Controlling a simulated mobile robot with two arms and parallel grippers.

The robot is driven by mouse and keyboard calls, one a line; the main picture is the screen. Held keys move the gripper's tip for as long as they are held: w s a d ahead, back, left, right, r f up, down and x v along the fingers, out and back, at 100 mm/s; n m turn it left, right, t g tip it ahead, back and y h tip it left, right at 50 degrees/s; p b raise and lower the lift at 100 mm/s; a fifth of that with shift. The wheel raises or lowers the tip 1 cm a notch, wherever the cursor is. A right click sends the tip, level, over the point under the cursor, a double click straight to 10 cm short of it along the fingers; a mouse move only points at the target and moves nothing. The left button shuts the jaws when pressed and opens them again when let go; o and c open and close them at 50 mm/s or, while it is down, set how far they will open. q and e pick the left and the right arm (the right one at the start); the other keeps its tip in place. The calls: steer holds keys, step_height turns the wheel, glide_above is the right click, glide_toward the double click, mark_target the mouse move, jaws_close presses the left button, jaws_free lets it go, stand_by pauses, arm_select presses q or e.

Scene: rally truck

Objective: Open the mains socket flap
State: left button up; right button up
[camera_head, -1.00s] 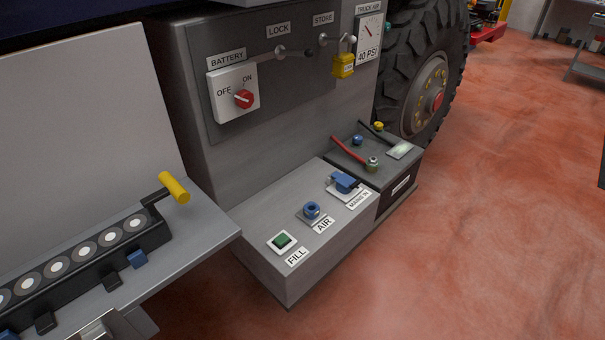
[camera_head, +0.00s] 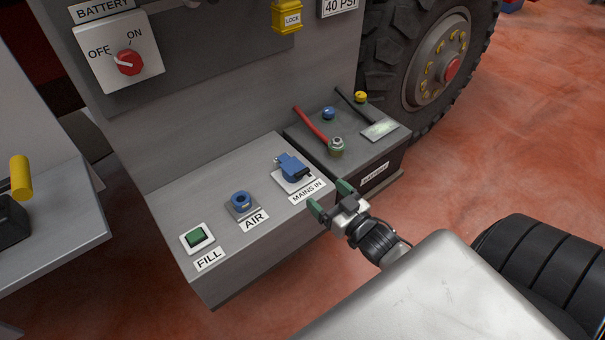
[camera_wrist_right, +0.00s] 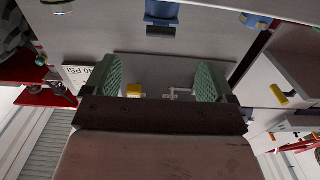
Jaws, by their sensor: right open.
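The blue mains socket (camera_head: 291,166) sits on a pale plate on top of the low grey box, behind the MAINS IN label (camera_head: 307,190). Its blue flap looks closed, with a dark piece at its right side. My right gripper (camera_head: 330,198) is open and empty, with green fingertips, in front of the socket near the box's front edge and apart from it. In the right wrist view the blue socket (camera_wrist_right: 162,11) shows at the top edge, partly cut off, beyond the spread fingertips (camera_wrist_right: 158,80). My left gripper is not in view.
The blue AIR coupling (camera_head: 242,202) and green FILL button (camera_head: 197,237) lie left of the socket. A battery (camera_head: 350,140) with red and black leads stands to its right. The truck wheel (camera_head: 440,70) is behind. Red floor is clear in front.

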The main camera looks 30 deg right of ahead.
mark_target(304, 174)
steer(key=w, duration=0.6)
steer(key=w+a, duration=0.1)
steer(key=w, duration=0.3)
steer(key=shift+c, duration=0.3)
steer(key=c, duration=1.2)
